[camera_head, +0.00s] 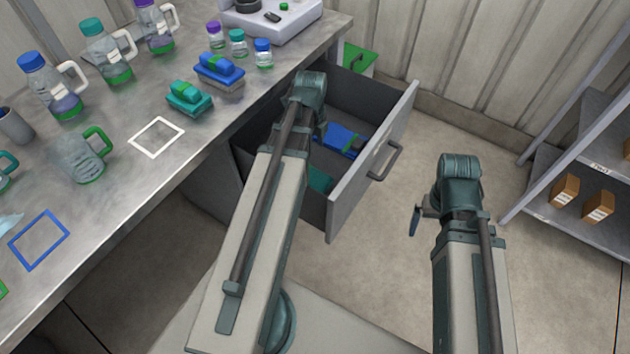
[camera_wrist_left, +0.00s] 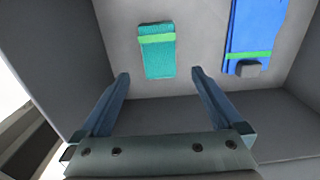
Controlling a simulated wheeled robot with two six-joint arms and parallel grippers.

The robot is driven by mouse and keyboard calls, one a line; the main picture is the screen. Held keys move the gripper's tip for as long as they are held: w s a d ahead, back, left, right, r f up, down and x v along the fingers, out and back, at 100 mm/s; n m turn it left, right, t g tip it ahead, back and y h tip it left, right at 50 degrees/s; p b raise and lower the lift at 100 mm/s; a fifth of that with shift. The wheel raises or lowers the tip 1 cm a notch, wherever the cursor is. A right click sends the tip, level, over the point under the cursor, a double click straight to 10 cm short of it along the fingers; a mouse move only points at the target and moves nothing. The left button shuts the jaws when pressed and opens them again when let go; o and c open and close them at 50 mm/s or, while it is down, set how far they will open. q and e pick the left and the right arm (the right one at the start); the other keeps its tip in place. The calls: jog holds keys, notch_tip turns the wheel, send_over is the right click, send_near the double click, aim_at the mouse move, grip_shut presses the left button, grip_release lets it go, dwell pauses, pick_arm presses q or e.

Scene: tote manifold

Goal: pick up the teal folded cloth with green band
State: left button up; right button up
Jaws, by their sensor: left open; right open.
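A teal folded cloth with a green band (camera_wrist_left: 157,59) lies flat on the drawer floor in the left wrist view. Part of the teal cloth also shows in the head view (camera_head: 320,180), partly covered by my left arm. My left gripper (camera_wrist_left: 160,73) is open and empty, its two fingers apart, with the cloth between and beyond the fingertips. In the head view the left fingers are hidden behind the arm. My right gripper (camera_head: 417,218) is open, off to the right of the drawer above the floor, only partly visible.
A blue folded cloth with a green band (camera_wrist_left: 254,28) lies right of the teal one, with a small grey block (camera_wrist_left: 248,69) at its end. The open drawer (camera_head: 346,204) has walls close around. The bench (camera_head: 115,208) holds bottles and a teal stack (camera_head: 188,103). Shelves (camera_head: 572,235) stand right.

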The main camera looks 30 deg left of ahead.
aim_at(313, 177)
pick_arm(q)
notch_tip(313, 177, down, 8)
jog(key=b, duration=0.7)
jog(key=shift+f+b, duration=0.1)
jog(key=shift+b, duration=0.25)
jog(key=f+b, duration=0.5)
jog(key=shift+s+d+f, duration=0.1)
jog(key=shift+s+d, duration=0.1)
jog(key=shift+c, duration=0.2)
jog(key=c, duration=1)
jog(key=shift+c, duration=0.2)
jog(key=shift+r, duration=0.2)
